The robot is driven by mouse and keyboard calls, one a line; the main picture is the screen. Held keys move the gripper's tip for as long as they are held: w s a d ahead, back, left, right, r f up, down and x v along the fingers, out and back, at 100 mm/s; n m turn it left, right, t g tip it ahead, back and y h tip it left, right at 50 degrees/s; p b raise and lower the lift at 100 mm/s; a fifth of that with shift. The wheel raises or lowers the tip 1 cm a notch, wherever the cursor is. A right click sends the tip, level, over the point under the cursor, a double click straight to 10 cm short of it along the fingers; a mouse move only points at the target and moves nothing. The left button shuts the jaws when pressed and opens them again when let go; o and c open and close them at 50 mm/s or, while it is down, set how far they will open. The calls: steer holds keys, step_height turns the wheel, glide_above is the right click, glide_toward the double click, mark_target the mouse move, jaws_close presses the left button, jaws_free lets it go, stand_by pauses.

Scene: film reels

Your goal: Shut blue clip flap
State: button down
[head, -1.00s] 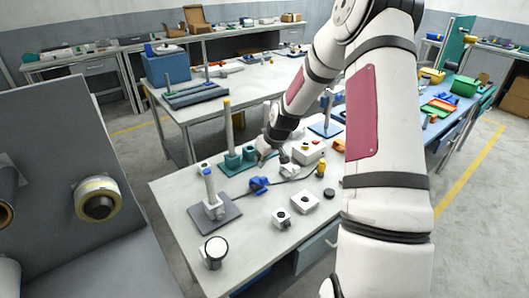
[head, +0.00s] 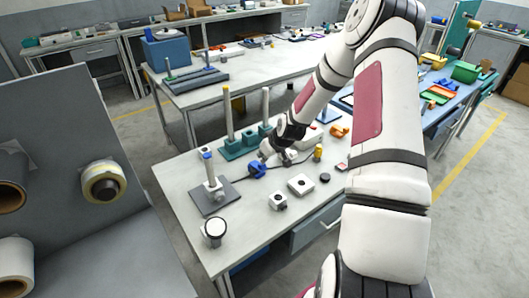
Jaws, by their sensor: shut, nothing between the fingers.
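The blue clip (head: 257,170) lies on the light grey worktable, with a thin dark cable running to it. It is small here, and I cannot tell how far its flap is open. My gripper (head: 266,157) is shut and empty, just behind and to the right of the clip. It looks very close to the clip; I cannot tell whether they touch. My arm comes down from the upper right.
A grey-based stand with a blue-topped post (head: 211,176) is left of the clip. A teal base (head: 240,147) with tall posts stands behind. White blocks (head: 301,184), a black knob (head: 325,178) and a yellow bottle (head: 318,152) are to the right.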

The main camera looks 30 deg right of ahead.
steer(key=shift+s+f, duration=0.3)
steer(key=shift+s, duration=0.3)
steer(key=shift+s+f, duration=0.15)
steer(key=shift+f, duration=0.35)
steer(key=shift+r+p, duration=0.1)
steer(key=shift+p, duration=0.2)
steer(key=p+v, duration=0.2)
steer(key=v, duration=1.2)
steer(key=shift+w+r+p, duration=0.25)
steer(key=shift+r+p, duration=0.1)
steer(key=shift+r, duration=0.05)
